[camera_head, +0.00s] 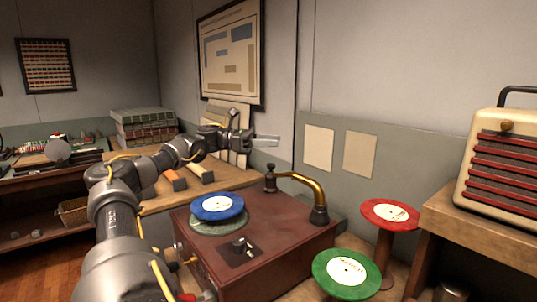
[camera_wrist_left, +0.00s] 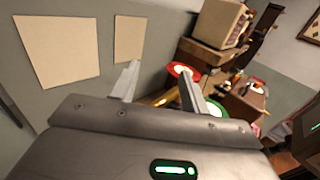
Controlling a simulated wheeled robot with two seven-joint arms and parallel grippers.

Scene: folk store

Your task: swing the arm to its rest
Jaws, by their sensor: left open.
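A dark red record player (camera_head: 270,240) stands on the wooden counter with a blue record (camera_head: 218,205) on its platter. Its brass tonearm (camera_head: 303,184) curves from a dark pivot at the right to a dark piece at its left end, clear of the blue record. I cannot tell whether that end sits on a rest. My left gripper (camera_head: 265,141) is open and empty, raised above and behind the player near the back wall. In the left wrist view my open fingers (camera_wrist_left: 160,74) frame a bit of brass (camera_wrist_left: 162,99), apparently the tonearm, farther off. My right gripper is not in view.
A red record (camera_head: 390,214) and a green record (camera_head: 347,272) lie on stands at the right. A cream and red radio (camera_head: 500,165) stands on a wooden table. Stacked books (camera_head: 145,125) are at the back left. Wall panels (camera_head: 318,148) are close behind my gripper.

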